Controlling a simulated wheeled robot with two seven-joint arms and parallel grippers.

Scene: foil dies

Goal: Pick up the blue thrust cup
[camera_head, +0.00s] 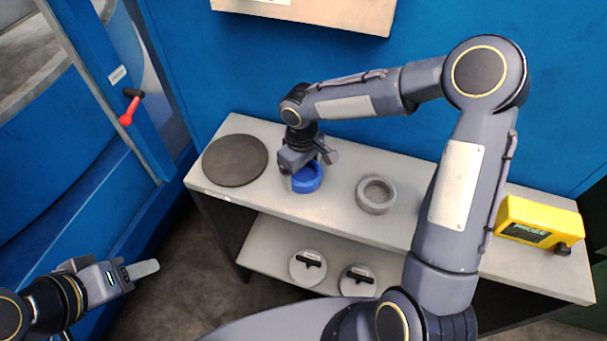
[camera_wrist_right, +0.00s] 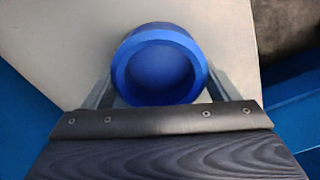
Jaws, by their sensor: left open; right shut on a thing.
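The blue thrust cup (camera_head: 307,178) is a round blue ring-like cup on the upper shelf of the grey bench, right of the dark round disc. My right gripper (camera_head: 305,168) is over it, its fingers on either side of the cup and shut on it. In the right wrist view, the cup (camera_wrist_right: 158,62) sits between the two fingers (camera_wrist_right: 160,92), its round hollow facing the camera. I cannot tell whether the cup is lifted off the shelf. My left gripper (camera_head: 146,270) is open and empty at the lower left, away from the bench.
A dark round disc (camera_head: 235,160) lies left on the bench top (camera_head: 335,160). A grey ring (camera_head: 376,195) sits right of the cup. A yellow probe box (camera_head: 540,222) is at the right end. Two black-handled discs (camera_head: 307,267) (camera_head: 357,281) are on the lower shelf. A blue wall stands behind.

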